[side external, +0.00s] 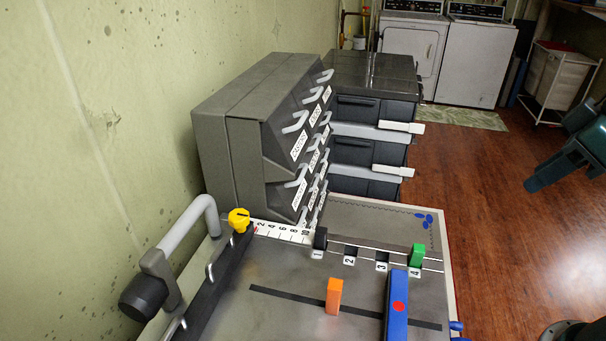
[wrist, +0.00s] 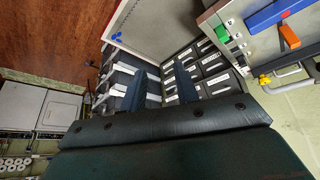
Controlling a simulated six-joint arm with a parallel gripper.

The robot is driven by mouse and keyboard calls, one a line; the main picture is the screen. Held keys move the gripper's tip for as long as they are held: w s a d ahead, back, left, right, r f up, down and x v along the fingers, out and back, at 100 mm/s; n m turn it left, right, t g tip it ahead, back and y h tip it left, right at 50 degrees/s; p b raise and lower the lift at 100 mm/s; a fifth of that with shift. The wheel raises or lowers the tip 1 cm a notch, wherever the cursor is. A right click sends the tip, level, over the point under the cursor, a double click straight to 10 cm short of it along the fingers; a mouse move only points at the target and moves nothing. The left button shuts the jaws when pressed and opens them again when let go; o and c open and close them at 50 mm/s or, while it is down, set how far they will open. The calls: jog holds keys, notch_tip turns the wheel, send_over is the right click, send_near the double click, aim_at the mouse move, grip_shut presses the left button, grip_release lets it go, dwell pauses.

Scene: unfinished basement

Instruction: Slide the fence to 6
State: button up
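The work table (side external: 260,300) has a printed scale (side external: 280,232) with a legible 6. A dark bar (side external: 215,285) with a yellow knob (side external: 238,218) lies by the scale's low end. A blue bar (side external: 397,310) with a red dot lies further right, near label 4. I cannot tell for certain which bar is the fence. The blue bar (wrist: 278,12) and yellow knob (wrist: 264,79) also show in the wrist view. My gripper (wrist: 162,86) has two dark fingers apart with nothing between them. In the side view, part of my gripper (side external: 540,180) is at the right, well away from the table.
An orange block (side external: 334,296) stands by a dark slot. A black slider (side external: 320,238) and green slider (side external: 417,255) sit on rails with numbered labels. Drawer cabinets (side external: 240,140) stand behind, and a grey handle (side external: 185,230) rises at left. The wooden floor (side external: 490,230) at right is open.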

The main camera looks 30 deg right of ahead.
jog(key=w+a+r+n+g+y, duration=0.1)
jog(key=w+a+r+n, duration=0.5)
jog(key=w+a+n, duration=0.15)
jog(key=n+g, duration=0.3)
jog(key=n, duration=1.5)
send_over(220, 247)
jog(key=s+d, duration=0.2)
jog(key=shift+s+d+f+m, duration=0.1)
jog(key=shift+f+m, duration=0.15)
jog(key=shift+f, duration=0.05)
jog(key=shift+f, duration=0.15)
jog(key=f, duration=0.4)
jog(key=w+a+f, duration=0.1)
jog(key=f, duration=0.4)
jog(key=w+a+f, duration=0.1)
jog(key=f, duration=0.3)
jog(key=shift+f, duration=0.15)
grip_shut()
